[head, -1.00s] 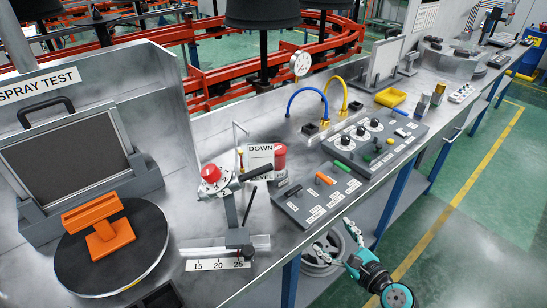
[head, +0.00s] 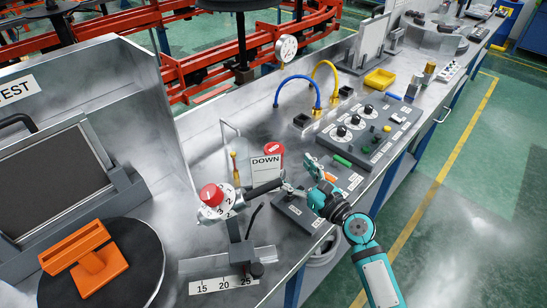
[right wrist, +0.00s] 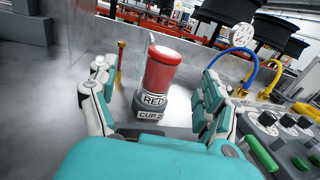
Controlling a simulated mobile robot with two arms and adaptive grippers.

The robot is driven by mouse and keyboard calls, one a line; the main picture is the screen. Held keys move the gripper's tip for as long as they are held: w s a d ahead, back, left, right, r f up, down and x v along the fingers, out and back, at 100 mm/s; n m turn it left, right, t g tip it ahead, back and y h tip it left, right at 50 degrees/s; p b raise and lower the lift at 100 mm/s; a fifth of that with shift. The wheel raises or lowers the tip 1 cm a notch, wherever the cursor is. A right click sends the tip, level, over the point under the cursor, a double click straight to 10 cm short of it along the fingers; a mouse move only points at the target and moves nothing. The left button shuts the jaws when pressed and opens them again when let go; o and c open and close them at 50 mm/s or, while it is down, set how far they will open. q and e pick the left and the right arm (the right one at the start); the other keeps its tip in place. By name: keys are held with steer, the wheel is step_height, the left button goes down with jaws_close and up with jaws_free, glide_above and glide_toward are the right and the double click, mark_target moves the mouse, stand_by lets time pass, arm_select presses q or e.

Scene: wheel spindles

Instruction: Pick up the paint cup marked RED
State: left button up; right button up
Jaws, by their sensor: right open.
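The red paint cup (right wrist: 161,72), marked RED, stands in a dark holder (right wrist: 149,112) lettered CUP in the right wrist view, between my spread fingers and ahead of them. In the head view the cup (head: 278,150) shows partly behind a white card reading DOWN (head: 265,168). My right gripper (head: 300,174) is open and empty, over the bench in front of the cup and to its right. I see no contact with the cup. My left gripper is out of view.
A numbered dial with a red top (head: 211,194) and a dark lever stands left of my right gripper. A control panel (head: 362,128), a blue hose (head: 297,80) and a yellow hose (head: 328,66) are to the right. An orange block (head: 90,262) sits on a turntable.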

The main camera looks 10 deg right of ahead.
glide_toward(268, 144)
steer(key=x, duration=0.2)
steer(key=shift+w+a+f, duration=0.3)
steer(key=shift+w+a, duration=0.15)
steer(key=x, duration=0.5)
steer(key=shift+w+d+r, duration=0.1)
steer(key=shift+d, duration=0.25)
steer(key=c, duration=0.3)
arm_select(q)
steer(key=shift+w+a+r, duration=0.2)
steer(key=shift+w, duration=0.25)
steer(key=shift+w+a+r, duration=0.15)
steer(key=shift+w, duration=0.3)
arm_select(e)
steer(key=c, duration=1.3)
